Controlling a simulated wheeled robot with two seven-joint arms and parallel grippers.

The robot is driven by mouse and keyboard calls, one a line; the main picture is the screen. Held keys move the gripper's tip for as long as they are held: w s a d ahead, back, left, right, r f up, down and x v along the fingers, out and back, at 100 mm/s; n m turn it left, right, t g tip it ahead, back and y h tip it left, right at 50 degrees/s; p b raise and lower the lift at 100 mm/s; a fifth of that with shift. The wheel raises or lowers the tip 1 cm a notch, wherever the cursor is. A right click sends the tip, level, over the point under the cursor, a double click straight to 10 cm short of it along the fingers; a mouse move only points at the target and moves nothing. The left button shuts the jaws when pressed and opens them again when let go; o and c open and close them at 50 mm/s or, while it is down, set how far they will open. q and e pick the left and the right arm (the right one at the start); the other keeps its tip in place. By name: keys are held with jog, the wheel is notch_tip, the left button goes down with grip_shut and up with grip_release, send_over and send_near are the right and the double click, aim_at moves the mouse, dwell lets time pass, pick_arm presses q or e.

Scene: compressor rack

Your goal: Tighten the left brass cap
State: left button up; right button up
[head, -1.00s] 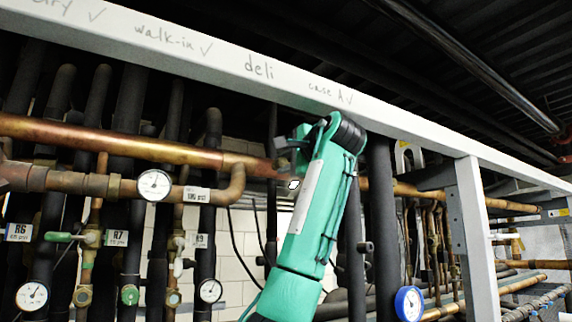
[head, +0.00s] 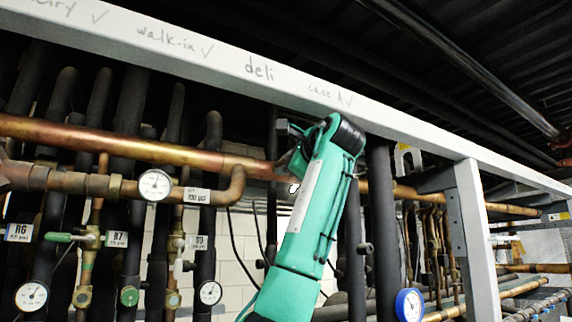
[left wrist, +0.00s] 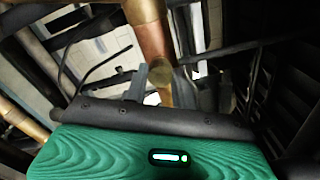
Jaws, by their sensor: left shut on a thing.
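My left arm rises through the middle of the head view, and its left gripper (head: 290,150) is up at the big horizontal copper pipe, partly hidden by my own wrist. In the left wrist view the gripper's dark fingers (left wrist: 162,85) stand on either side of a round, dull brass cap (left wrist: 160,74) and are shut on it. A copper pipe runs behind the cap. In the head view I cannot make out the cap behind my wrist. My right gripper is not in view.
The big copper pipe (head: 130,146) crosses behind the gripper. A white-faced gauge (head: 155,185) hangs left of it, with several dark vertical pipes and valves below. A white beam (head: 225,58) passes just above my wrist. A blue-rimmed gauge (head: 409,304) is at lower right.

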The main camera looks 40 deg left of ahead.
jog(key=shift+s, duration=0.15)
pick_arm(q)
jog(key=o, duration=1)
jog(key=shift+d, duration=0.1)
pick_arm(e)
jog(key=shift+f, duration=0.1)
pick_arm(q)
jog(key=b+v, duration=0.3)
jog(key=v, duration=1)
jog(key=shift+d, duration=0.35)
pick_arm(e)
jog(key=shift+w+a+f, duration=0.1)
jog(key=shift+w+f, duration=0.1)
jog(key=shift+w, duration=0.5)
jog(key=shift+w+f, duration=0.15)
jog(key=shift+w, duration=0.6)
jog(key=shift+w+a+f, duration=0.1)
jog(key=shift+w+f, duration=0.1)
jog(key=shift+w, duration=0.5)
